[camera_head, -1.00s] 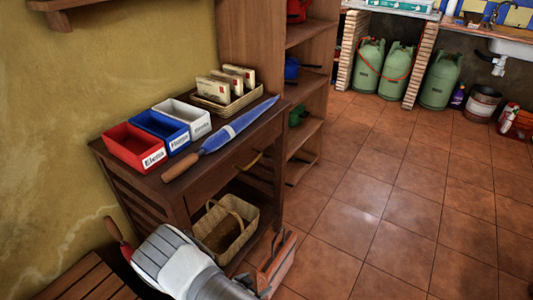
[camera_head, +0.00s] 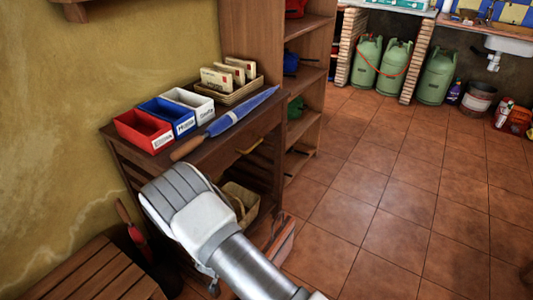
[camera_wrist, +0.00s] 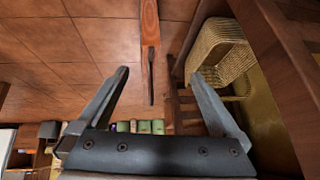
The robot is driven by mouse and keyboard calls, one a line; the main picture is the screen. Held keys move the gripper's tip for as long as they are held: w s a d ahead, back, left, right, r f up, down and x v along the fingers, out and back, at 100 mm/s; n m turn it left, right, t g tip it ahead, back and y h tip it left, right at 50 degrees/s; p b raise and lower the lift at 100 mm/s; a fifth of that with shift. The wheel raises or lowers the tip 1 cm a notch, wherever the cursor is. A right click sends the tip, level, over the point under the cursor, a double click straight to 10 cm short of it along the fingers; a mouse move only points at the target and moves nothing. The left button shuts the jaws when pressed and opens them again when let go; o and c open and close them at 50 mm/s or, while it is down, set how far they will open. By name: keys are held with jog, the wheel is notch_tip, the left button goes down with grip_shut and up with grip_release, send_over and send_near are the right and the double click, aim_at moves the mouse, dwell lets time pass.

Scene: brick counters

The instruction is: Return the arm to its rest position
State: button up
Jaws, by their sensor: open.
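My gripper (camera_wrist: 160,74) shows in the wrist view with its two dark fingers wide apart and nothing between them. In the head view my arm's white and grey link is in front of the small wooden table (camera_head: 252,131), and my gripper's fingers are hidden there. The wicker basket (camera_wrist: 215,48) on the table's lower shelf lies beyond the right finger in the wrist view. In the head view the basket (camera_head: 242,199) is partly covered by my arm.
A wooden bench (camera_head: 95,275) is at lower left. Shelves (camera_head: 305,75) stand behind. Tiled floor (camera_head: 400,190) is clear at right.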

jog(key=w+d+r+n+g+y, duration=0.1)
jog(key=w+r+y, duration=0.15)
jog(key=r, duration=1.25)
jog(key=w+r+n+y, duration=0.1)
jog(key=r+n+y, duration=0.15)
jog(key=r, duration=1.25)
jog(key=s+d+r+n, duration=0.1)
jog(key=s+d+r, duration=0.4)
jog(key=r, duration=0.2)
jog(key=s+d+r+n, duration=0.1)
jog(key=s+d+r, duration=0.35)
jog(key=r, duration=0.25)
jog(key=s+d+r+n+h, duration=0.1)
jog(key=s+d+r+h, duration=0.35)
jog(key=s+d, duration=0.95)
notch_tip(320, 180, up, 22)
jog(key=a+y+p, duration=0.1)
jog(key=y+p, duration=0.1)
jog(key=p, duration=1.9)
jog(key=shift+s+a+p, duration=0.2)
jog(key=shift+s+p, duration=0.05)
jog(key=shift+p, duration=0.15)
